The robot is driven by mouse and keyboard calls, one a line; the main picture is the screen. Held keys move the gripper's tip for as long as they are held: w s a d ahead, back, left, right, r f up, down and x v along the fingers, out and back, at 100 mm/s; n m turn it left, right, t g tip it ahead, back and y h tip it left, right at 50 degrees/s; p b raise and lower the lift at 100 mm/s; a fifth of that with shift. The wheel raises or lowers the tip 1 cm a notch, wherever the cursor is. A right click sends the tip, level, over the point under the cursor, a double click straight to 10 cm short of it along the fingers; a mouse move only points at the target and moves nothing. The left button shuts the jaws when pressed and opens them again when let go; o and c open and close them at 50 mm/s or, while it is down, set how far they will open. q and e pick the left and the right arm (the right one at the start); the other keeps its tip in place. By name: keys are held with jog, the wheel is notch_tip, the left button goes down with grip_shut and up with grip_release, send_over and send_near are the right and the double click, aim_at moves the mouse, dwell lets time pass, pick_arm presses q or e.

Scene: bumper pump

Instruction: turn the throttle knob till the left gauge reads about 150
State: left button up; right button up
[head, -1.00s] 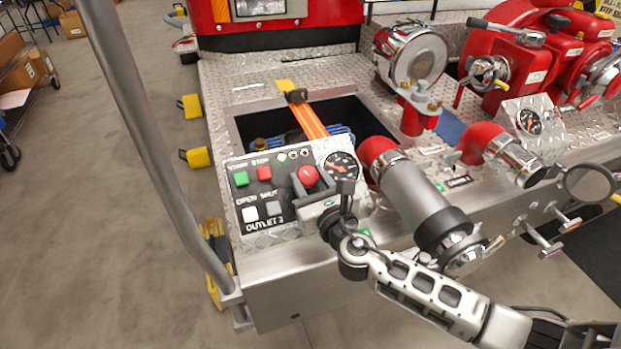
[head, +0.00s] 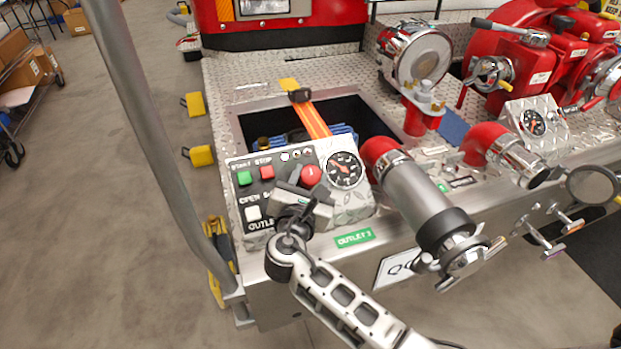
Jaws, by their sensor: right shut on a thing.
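The red throttle knob (head: 311,174) sits on the slanted control panel (head: 239,215), just left of the left gauge (head: 346,169). My right gripper (head: 306,184) reaches the knob from the front and is shut on it; its fingers hide part of the knob. My left gripper is not in view.
A large hose coupling (head: 415,200) juts forward right of the gauge. A grey rail (head: 150,150) stands at the left.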

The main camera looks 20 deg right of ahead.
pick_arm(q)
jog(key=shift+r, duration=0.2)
pick_arm(e)
jog(key=shift+m+g+h, duration=0.4)
jog(key=shift+m+h, duration=0.1)
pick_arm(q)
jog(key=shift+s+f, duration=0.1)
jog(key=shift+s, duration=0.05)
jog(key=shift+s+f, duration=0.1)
pick_arm(e)
jog(key=o, duration=0.9)
jog(key=shift+o, duration=0.2)
jog(key=shift+a, duration=0.1)
